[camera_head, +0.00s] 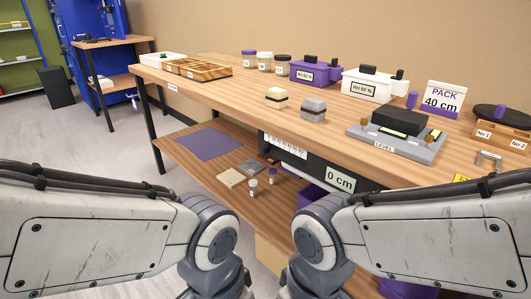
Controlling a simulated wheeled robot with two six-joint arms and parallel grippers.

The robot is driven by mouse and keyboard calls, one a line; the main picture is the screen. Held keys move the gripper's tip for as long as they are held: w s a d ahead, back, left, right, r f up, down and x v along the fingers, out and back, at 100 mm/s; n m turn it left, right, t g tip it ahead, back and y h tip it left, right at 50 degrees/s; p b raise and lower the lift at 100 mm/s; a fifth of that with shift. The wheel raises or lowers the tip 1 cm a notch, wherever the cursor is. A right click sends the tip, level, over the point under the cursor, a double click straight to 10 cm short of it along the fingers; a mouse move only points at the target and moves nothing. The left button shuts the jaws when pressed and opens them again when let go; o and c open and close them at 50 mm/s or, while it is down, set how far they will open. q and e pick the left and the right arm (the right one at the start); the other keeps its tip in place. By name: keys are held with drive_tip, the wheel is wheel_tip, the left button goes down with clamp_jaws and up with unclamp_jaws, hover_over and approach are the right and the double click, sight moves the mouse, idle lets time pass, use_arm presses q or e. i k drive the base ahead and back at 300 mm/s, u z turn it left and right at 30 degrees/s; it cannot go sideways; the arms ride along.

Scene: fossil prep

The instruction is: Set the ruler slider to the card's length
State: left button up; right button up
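The card (444,99) stands at the back right of the workbench and reads "PACK 40 cm". A dark ruler panel (300,166) hangs along the bench's front edge, with a white marked scale (285,146) at its left. A display (340,181) on the panel reads "0 cm". The slider cannot be told apart clearly, and my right arm covers the panel's right part. Both my arms cross the lower picture, but neither gripper shows.
On the workbench (236,92) are a levelling plate (399,141) with a dark block, two small stacked blocks, purple and white boxes, jars and a wooden tray (196,68). The lower shelf holds a purple mat (208,144) and small items.

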sight(264, 149)
drive_tip(key=u, duration=0.05)
drive_tip(key=k, duration=0.5)
drive_tip(key=z, duration=1)
drive_tip(key=i, duration=0.8)
drive_tip(key=u, duration=2.3)
